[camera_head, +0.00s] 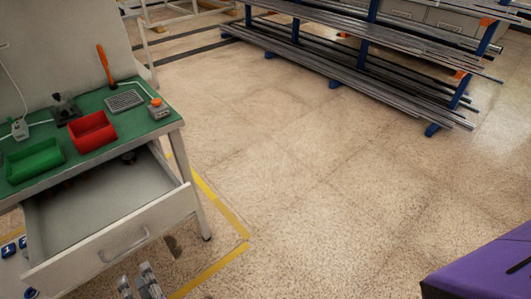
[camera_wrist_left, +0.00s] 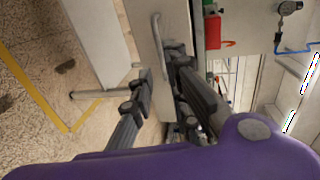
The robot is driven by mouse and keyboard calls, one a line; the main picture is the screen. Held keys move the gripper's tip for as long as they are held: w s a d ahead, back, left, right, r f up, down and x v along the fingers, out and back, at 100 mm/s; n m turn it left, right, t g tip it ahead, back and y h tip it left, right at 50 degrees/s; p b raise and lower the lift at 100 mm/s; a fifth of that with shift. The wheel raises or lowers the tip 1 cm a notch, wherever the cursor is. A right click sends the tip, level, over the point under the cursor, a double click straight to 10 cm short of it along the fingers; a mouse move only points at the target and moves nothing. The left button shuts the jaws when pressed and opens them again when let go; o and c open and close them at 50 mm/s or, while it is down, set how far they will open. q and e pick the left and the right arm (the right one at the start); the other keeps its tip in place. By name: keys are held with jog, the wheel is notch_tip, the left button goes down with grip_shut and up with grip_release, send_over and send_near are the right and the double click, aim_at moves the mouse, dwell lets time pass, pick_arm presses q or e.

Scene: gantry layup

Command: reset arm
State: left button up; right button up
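My left gripper (camera_head: 139,282) shows at the bottom left of the head view, just in front of the open drawer (camera_head: 150,212) of the workbench. In the left wrist view its two dark fingers (camera_wrist_left: 160,72) stand apart with a gap between them and nothing held. The drawer's handle (camera_head: 125,247) is close to the gripper and apart from it in the head view; the handle also shows in the left wrist view (camera_wrist_left: 158,38). My right gripper is not in view.
The workbench's green top (camera_head: 125,117) holds a red bin (camera_head: 92,132), a green bin (camera_head: 35,160) and an orange-handled tool (camera_head: 105,65). A rack of metal bars (camera_head: 360,65) stands at the back. The floor between is clear, with yellow tape (camera_head: 222,208) by the bench.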

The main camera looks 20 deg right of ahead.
pick_arm(q)
jog(key=s+f+n+g+h+p, duration=0.4)
jog(key=s+f+n, duration=0.4)
jog(key=n, duration=0.1)
jog(key=s+a+n+g+p, duration=0.1)
jog(key=s+a+n+p, duration=0.1)
jog(key=s, duration=0.6)
jog(key=s+a+n+g+p, duration=0.1)
jog(key=s+a+n+p, duration=0.2)
jog(key=s, duration=0.5)
jog(key=shift+a+h+p, duration=0.2)
jog(key=shift+h+p, duration=0.1)
jog(key=shift+p, duration=0.2)
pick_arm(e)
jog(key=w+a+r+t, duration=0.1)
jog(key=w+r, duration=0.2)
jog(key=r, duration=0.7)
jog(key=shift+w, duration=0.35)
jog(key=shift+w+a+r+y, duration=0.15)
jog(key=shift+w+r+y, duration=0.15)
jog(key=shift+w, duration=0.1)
pick_arm(q)
jog(key=shift+w, duration=0.1)
